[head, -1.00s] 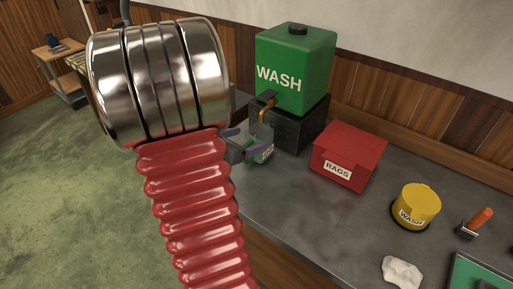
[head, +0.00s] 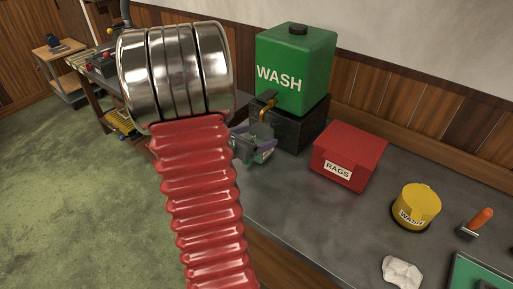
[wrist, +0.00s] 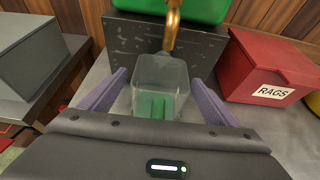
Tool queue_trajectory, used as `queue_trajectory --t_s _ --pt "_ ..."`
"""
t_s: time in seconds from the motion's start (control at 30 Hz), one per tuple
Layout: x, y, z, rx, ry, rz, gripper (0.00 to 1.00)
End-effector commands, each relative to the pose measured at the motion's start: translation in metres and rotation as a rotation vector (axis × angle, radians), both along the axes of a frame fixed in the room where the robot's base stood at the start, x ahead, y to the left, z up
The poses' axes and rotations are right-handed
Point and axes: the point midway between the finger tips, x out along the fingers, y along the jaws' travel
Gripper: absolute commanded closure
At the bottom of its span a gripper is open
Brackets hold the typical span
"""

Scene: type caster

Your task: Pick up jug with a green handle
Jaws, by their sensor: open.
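A clear, squarish jug (wrist: 160,76) stands on the bench below a brass tap in the wrist view. Its green handle (wrist: 158,105) faces my gripper. My gripper (wrist: 158,82) is open, with one purple finger on each side of the jug. The fingers look apart from its walls, and the lower part of the handle is hidden by the gripper body. In the head view my gripper (head: 258,146) is low in front of the black stand, partly behind my red arm. The jug is hard to make out there.
A green WASH tank (head: 295,68) sits on a black stand (head: 300,125), its tap (wrist: 172,28) above the jug. A red RAGS box (head: 348,155) is to the right. A grey box (wrist: 30,55) is left in the wrist view. Bench space in front is clear.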

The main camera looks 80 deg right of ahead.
Motion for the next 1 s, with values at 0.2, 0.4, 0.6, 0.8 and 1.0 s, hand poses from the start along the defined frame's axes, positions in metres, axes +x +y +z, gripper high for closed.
queue_trajectory --t_s 0.2,0.4,0.6,0.8,1.0 --pt "0.0001 0.0003 0.0000 0.000 0.000 0.000 0.17" --pt "0.0001 0.0003 0.0000 0.000 0.000 0.000 0.25" --pt "0.0001 0.0003 0.0000 0.000 0.000 0.000 0.39" --pt "0.0001 0.0003 -0.0001 0.000 0.000 0.000 0.53" --pt "0.0002 0.0002 0.0003 0.000 0.000 0.000 0.67"
